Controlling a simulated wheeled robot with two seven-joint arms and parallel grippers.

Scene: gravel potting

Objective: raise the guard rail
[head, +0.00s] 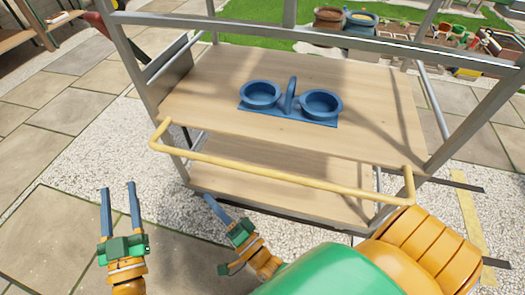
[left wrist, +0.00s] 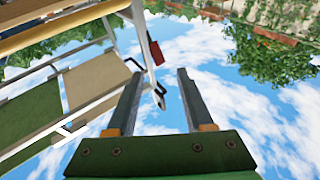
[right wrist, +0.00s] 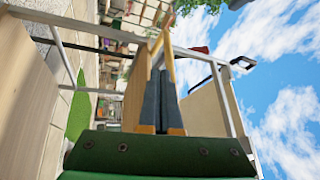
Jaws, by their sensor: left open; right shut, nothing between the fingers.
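The guard rail (head: 275,176) is a yellow bar along the near side of a wooden bench. Its short end arms meet the near corners of the top, and the long bar shows in front of and apart from the top's edge. My right gripper (head: 208,198) is shut and empty, just below the left part of the rail in the head view. In the right wrist view a yellow bar (right wrist: 169,52) shows just beyond the closed fingertips (right wrist: 161,72); I cannot tell if they touch. My left gripper (head: 118,186) is open and empty, left of the rail and apart from it.
The bench top (head: 200,95) carries a blue stand with two round cups (head: 289,108). A lower shelf (head: 270,196) and grey metal posts (head: 128,62) frame the bench. Pots (head: 329,18) stand behind on grass. Paving left of the bench is open.

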